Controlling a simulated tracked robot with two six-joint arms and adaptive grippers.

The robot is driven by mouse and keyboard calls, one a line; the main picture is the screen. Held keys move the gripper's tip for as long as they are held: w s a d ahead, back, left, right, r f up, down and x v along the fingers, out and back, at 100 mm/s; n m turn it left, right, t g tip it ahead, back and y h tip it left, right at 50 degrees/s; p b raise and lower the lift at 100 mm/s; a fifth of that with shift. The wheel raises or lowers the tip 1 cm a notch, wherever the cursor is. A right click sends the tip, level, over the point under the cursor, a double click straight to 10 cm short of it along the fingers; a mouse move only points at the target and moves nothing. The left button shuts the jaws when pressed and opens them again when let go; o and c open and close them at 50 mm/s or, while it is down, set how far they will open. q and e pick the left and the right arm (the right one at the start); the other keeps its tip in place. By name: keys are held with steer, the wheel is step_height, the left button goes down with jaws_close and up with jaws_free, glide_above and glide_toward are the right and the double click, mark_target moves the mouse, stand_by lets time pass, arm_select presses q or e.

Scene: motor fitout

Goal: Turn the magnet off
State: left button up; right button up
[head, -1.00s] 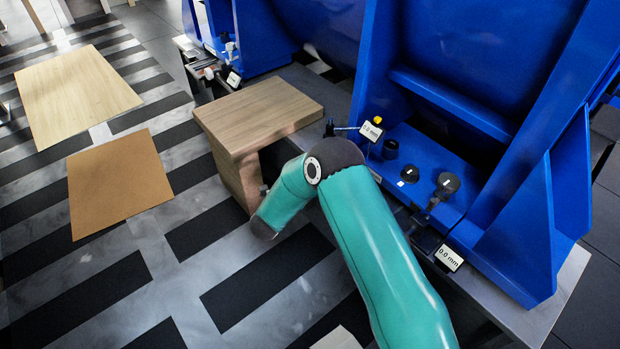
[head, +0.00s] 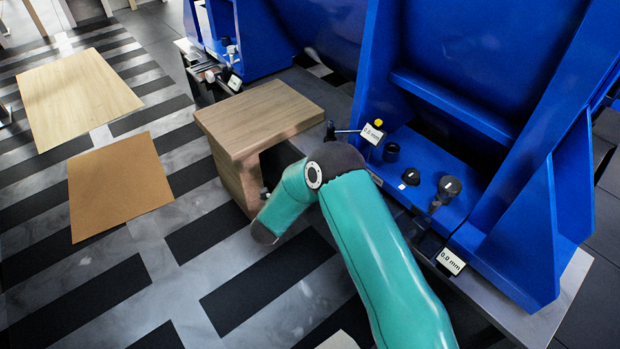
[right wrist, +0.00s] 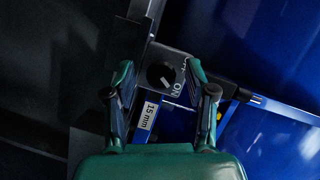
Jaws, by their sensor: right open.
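In the right wrist view, a round black knob (right wrist: 160,75) with a pale pointer mark sits on a grey block (right wrist: 174,60) with the letters ON beside it; other lettering is partly covered. My right gripper (right wrist: 159,68) is open, with one finger on each side of the knob. I cannot tell whether either finger touches it. A small white display (right wrist: 149,115) lies between the fingers, nearer the palm. In the head view my teal right arm shows, but its gripper is hidden. My left gripper is in neither view.
A blue motor frame (head: 440,215) stands on a grey base at right, with two 0.0 mm displays (head: 373,133) (head: 450,261) and black round parts (head: 405,179) near it. A wooden block (head: 260,112) stands beside my arm. Flat boards (head: 115,185) lie on the striped floor.

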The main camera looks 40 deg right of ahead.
steer(key=v, duration=1.2)
steer(key=shift+f, duration=0.1)
